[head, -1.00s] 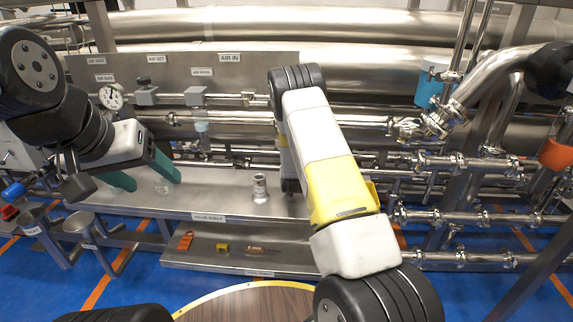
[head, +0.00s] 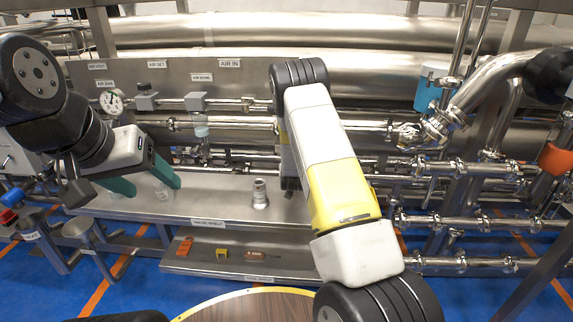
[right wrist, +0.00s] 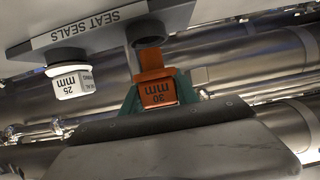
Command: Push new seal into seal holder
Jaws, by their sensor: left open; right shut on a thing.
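In the right wrist view, an orange piece marked 30 mm (right wrist: 157,92) is between the green fingers of my right gripper (right wrist: 159,97), which is shut on it. Its far end is close to a dark round fitting (right wrist: 146,33) on the grey block labelled SEAT SEALS (right wrist: 100,24); I cannot tell whether they touch. A white piece marked 25 mm (right wrist: 69,82) sits at the neighbouring fitting. In the head view, my right gripper is hidden behind my own arm. My left gripper (head: 148,181) is open, its green fingers apart above the steel shelf.
A metal fitting (head: 260,193) stands on the shelf (head: 225,205). The lower shelf (head: 240,265) carries an orange part (head: 184,246), a yellow part (head: 222,253) and a small orange-brown part (head: 254,253). Pipes and valves crowd the back and right.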

